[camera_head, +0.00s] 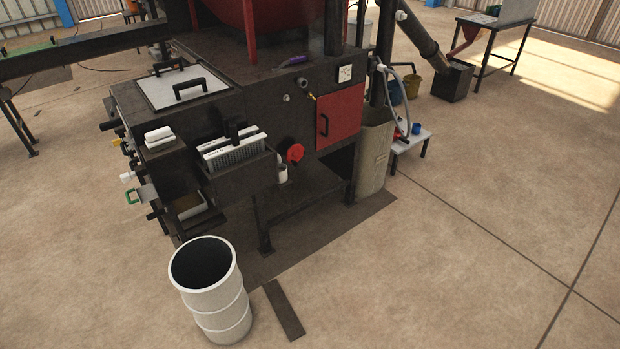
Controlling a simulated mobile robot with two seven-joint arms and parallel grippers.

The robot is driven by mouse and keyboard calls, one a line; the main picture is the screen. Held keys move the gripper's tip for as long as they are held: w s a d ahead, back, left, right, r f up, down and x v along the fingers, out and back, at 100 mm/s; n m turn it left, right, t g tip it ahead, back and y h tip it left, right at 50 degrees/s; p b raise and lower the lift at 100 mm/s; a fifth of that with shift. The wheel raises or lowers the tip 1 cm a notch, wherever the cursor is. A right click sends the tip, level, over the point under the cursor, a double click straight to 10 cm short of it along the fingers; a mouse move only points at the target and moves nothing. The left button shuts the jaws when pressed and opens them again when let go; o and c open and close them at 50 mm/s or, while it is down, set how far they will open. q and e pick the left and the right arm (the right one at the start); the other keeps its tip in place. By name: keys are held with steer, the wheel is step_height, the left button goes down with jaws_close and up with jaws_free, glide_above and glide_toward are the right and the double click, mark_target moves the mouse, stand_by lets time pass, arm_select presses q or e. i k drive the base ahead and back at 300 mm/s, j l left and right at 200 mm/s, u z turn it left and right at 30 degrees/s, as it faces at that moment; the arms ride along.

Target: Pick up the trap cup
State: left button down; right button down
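A small whitish cup (282,173) shows under the red round knob (295,153) on the front of the dark machine. It is partly hidden behind the corner of the dark front box, and it looks like the trap cup, but I cannot tell for sure. A small blue cup-like thing (416,128) stands on the low white bench (412,141) at the right of the machine. Neither of my grippers is in view.
The dark machine (225,107) has a lidded top, a red door (339,117) and a front box with a white slotted block (234,148). An open white drum (221,313) stands in front. A tall beige bin (372,160) stands at the right. The right floor is clear.

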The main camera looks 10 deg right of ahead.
mark_target(283, 176)
steer(key=i+l+u, duration=0.35)
steer(key=i+l, duration=0.3)
steer(key=i+l+u, duration=0.35)
steer(key=i+l, duration=0.3)
steer(key=l, duration=0.15)
steer(key=i+l+u, duration=0.1)
steer(key=i, duration=0.3)
steer(key=i+l+u, duration=0.1)
steer(key=i, duration=0.35)
steer(key=l, duration=0.1)
